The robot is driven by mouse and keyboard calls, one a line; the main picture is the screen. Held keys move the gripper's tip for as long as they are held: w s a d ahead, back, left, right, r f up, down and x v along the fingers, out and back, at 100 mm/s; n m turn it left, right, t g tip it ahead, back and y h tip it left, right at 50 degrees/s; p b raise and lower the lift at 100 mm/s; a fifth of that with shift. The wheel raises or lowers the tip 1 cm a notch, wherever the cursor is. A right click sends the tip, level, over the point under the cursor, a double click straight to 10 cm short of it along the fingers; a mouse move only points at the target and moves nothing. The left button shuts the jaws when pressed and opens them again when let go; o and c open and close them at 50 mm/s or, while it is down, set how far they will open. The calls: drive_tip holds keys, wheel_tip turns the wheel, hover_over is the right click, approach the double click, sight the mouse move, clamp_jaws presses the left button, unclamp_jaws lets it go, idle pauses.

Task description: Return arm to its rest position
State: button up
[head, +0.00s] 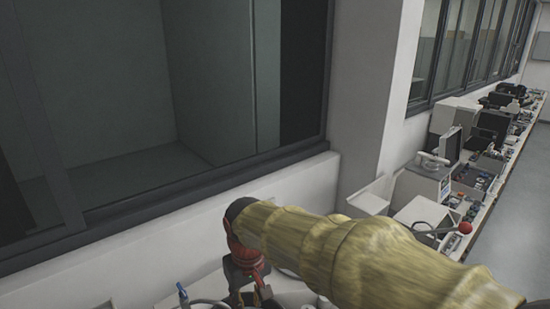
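My arm, in a yellowish cloth-like sleeve, reaches from the lower right toward the lower middle of the head view. Its wrist ends in a black and red joint. My gripper (252,292) points down below this joint at the bottom edge of the picture. Its fingertips are cut off or too dark to make out, so I cannot tell whether it is open or holds anything. My sleeve hides part of the bench behind it.
A white wall with a dark-framed window (200,178) stands close behind my gripper. A white pillar (372,100) juts out beside it. A long bench with several instruments, a monitor (450,146) and a red knob (465,228) runs back on the right. Grey floor (515,220) there is clear.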

drive_tip(key=s+d+f+m+t+b, duration=0.1)
drive_tip(key=s+d+f+m+b, duration=0.1)
drive_tip(key=s+d+b, duration=0.3)
drive_tip(key=s+d+f+m+t+b, duration=0.2)
drive_tip(key=s+d+f+b, duration=0.3)
drive_tip(key=d, duration=0.7)
drive_tip(key=s+d+f+m+t+b, duration=0.1)
drive_tip(key=s+d+f+b, duration=0.3)
drive_tip(key=d, duration=0.4)
drive_tip(key=shift+s+d+m+t+h+b, duration=0.3)
drive_tip(key=shift+s+m+b, duration=0.3)
drive_tip(key=shift+s+b, duration=0.35)
drive_tip(key=shift+s+a+f, duration=0.1)
